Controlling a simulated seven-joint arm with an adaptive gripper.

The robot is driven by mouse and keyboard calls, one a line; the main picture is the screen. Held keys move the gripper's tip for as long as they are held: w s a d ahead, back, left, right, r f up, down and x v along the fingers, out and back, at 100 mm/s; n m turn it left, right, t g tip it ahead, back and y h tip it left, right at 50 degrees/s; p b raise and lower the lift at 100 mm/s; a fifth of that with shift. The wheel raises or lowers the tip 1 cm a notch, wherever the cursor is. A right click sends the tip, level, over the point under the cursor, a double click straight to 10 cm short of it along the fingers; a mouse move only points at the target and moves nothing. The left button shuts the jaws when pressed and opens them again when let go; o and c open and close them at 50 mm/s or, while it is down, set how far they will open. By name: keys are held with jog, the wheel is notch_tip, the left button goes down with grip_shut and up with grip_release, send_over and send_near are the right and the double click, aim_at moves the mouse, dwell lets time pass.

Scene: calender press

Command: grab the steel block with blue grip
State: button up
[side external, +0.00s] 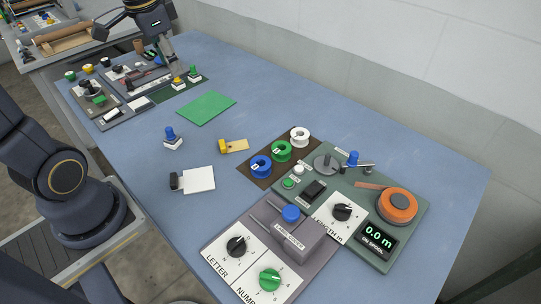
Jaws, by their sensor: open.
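The steel block with blue grip (171,139) stands upright on the blue table, left of the middle in the side external view. Its blue knob is on top, its pale metal base below. My gripper (170,63) is open at the far end of the table, well apart from this block. It is just behind a block with a yellow grip (178,83) and a block with a green grip (193,74), which stand on a dark green mat (168,93). The gap between my fingertips is small in this view, and I cannot see anything held.
A bright green sheet (206,108) lies between the mat and the blue-grip block. A yellow-tabbed piece (232,146) and a white square piece (198,180) lie nearby. Spools (281,151), a label coder (290,235) and a green panel (392,250) fill the near right.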

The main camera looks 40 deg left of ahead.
jog(key=s+a+f+n+g, duration=0.2)
jog(key=a+f+n, duration=0.1)
jog(key=a+f, duration=0.5)
send_over(168, 128)
jog(key=shift+h, duration=0.4)
jog(key=f, duration=0.9)
jog(key=shift+d+f, duration=0.2)
jog(key=shift+f, duration=0.2)
notch_tip(168, 128, down, 6)
jog(key=shift+a+r, duration=0.1)
grip_shut()
